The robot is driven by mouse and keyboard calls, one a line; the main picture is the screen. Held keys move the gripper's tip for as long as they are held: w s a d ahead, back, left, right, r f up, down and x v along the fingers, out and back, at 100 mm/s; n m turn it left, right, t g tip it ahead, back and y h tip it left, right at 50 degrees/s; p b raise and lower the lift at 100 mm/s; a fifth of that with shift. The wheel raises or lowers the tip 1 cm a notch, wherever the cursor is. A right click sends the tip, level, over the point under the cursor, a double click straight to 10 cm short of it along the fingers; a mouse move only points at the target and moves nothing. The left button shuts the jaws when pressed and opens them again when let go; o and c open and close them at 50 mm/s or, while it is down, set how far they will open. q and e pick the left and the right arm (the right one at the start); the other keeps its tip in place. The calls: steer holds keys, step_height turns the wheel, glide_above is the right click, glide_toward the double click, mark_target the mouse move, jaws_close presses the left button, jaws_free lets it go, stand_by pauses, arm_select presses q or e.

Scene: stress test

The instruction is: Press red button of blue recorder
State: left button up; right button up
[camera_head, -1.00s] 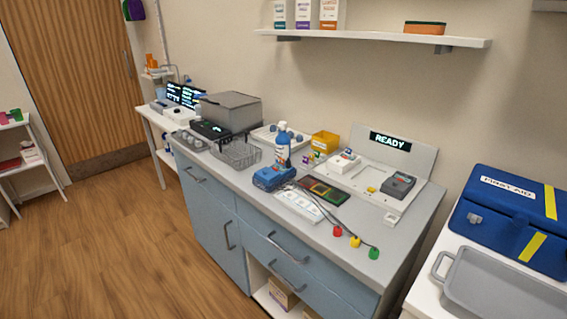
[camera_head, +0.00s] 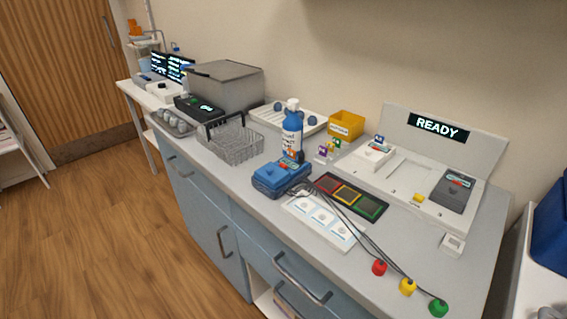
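The blue recorder (camera_head: 272,181) is a small blue box on the grey counter, left of centre in the head view, in front of a blue bottle (camera_head: 292,135). Dark leads run from it to a red knob (camera_head: 379,268), a yellow knob (camera_head: 407,287) and a green knob (camera_head: 438,308) near the counter's front edge. A red button on the recorder is too small to make out. Neither of my grippers is in view.
A white panel with pads (camera_head: 325,222) and a dark red-yellow-green tray (camera_head: 350,196) lie right of the recorder. A wire basket (camera_head: 233,143) stands left. A white station with a READY screen (camera_head: 438,128) is at the right. The right front counter is mostly clear.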

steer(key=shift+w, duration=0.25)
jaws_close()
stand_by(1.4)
